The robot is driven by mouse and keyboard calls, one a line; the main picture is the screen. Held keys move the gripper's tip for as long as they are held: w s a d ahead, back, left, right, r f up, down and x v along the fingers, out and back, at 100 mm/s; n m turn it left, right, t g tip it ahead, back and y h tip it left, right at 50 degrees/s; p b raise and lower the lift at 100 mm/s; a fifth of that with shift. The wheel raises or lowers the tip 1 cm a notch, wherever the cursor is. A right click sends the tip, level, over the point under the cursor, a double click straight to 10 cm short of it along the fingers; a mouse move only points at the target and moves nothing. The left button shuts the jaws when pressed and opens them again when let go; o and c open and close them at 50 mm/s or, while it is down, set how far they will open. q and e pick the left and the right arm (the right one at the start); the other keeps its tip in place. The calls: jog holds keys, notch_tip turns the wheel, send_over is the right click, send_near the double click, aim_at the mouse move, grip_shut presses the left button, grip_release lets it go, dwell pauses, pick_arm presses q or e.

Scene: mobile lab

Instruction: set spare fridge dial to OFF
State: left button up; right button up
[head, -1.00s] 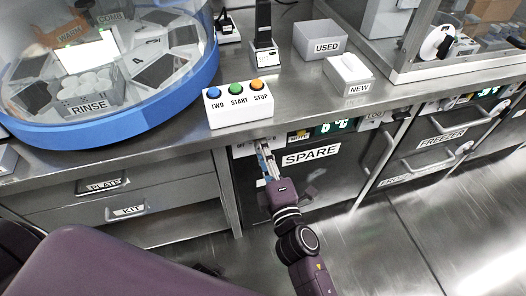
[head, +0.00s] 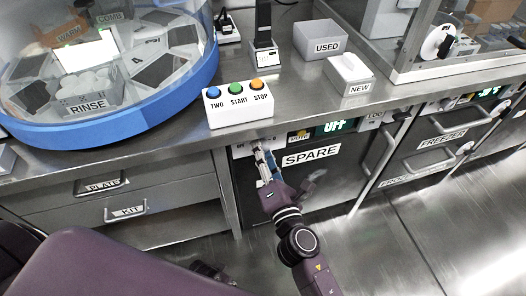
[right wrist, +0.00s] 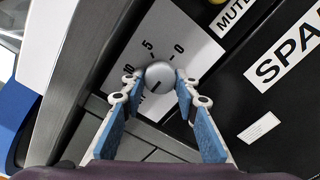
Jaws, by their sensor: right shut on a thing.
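The spare fridge dial is a round silver knob (right wrist: 159,75) on a white plate marked 0, 5 and 10 in the right wrist view. My right gripper (right wrist: 158,82) has its blue-padded fingers shut on the knob, one on each side. In the head view my right gripper (head: 261,149) reaches up to the panel under the counter and its fingers hide the dial. The spare fridge display (head: 335,127) reads OFF in green. The SPARE label (head: 311,156) is on the door below.
A box with TWO, START and STOP buttons (head: 238,106) stands on the counter edge just above my right gripper. A MUTE button (right wrist: 219,2) is beside the dial plate. The freezer (head: 440,140) is to the right. The floor in front is clear.

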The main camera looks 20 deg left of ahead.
jog(key=shift+f, duration=0.1)
dwell(0.3)
jog(key=o, duration=1.1)
jog(key=shift+o, duration=0.2)
jog(key=v, duration=1.2)
